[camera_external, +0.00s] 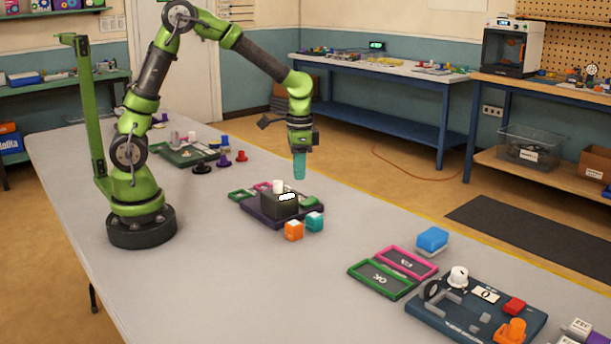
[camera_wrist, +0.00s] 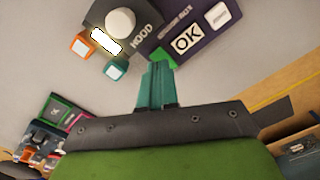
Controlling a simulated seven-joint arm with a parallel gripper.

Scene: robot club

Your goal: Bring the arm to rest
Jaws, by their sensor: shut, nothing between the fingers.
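My green arm stands on the long grey table (camera_external: 200,290), its base at the left in the external view. My gripper (camera_external: 299,172) points down with its teal fingers shut and empty. It hangs above the far side of a dark box with a white knob (camera_external: 279,203). In the wrist view my gripper (camera_wrist: 157,85) shows at the centre, with the knob box (camera_wrist: 110,25) above and left of it. The fingers look apart from the box and from the table.
An orange cube (camera_external: 293,230) and a teal cube (camera_external: 315,221) sit beside the box. Green and pink trays (camera_external: 381,279) and a dark blue board (camera_external: 450,318) lie at the front right. A board with coloured pegs (camera_external: 185,154) is behind. Bare table lies between.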

